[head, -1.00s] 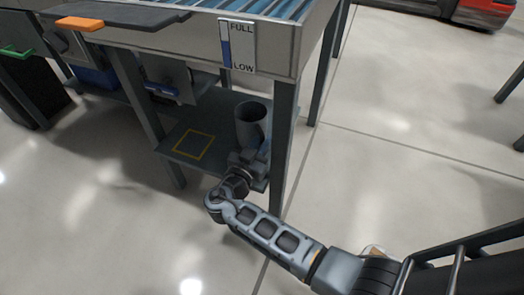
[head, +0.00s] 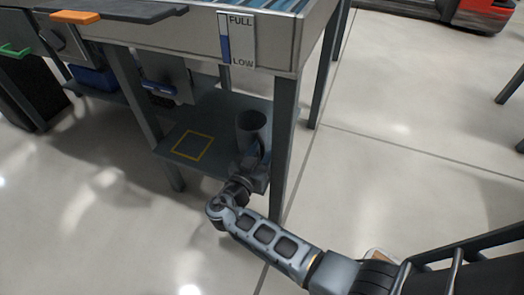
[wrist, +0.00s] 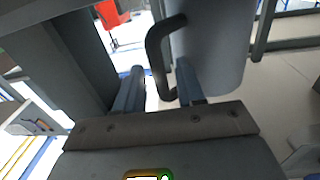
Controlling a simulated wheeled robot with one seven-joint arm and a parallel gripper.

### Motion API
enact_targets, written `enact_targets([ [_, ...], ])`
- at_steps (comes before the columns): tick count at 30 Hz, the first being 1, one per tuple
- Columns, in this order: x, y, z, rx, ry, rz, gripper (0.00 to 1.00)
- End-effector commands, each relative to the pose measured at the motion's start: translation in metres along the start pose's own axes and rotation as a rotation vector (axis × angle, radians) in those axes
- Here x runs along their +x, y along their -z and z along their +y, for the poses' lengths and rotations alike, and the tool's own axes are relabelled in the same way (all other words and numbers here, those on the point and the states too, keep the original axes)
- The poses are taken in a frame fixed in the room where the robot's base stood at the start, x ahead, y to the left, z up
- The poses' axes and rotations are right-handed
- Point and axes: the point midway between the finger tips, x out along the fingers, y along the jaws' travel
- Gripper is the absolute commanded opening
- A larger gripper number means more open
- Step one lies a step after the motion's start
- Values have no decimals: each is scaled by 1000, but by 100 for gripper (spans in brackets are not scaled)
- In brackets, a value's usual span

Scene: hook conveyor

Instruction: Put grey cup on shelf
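The grey cup (head: 251,126) is upright at the right side of the lower shelf (head: 222,108), next to the table's front right leg. Its base is hidden by my gripper, so I cannot tell whether it touches the shelf. In the wrist view the cup (wrist: 212,45) is at upper right, with its dark handle (wrist: 156,60) towards me. My gripper (wrist: 160,88) is open, its fingers on either side of the handle with a gap at the left finger. In the head view my gripper (head: 251,160) is in front of the cup and its fingers are unclear.
A yellow square outline (head: 191,146) marks the shelf left of the cup. The conveyor (head: 180,38) with a FULL/LOW sign (head: 237,38) is overhead. The front right leg (head: 283,150) is close to my arm. A blue bin (head: 97,78) stands farther left.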

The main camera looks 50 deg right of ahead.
Motion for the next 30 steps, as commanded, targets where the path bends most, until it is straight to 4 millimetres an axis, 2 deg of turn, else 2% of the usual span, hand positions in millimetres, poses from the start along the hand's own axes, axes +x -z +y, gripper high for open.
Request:
enact_targets([
  [12, -2, 4, 0, 0, 1, 0, 44],
  [17, -28, 4, -1, 0, 6, 0, 44],
  [24, -79, 3, -1, -2, 6, 0, 44],
  [30, -108, 3, -1, 1, 3, 0, 44],
])
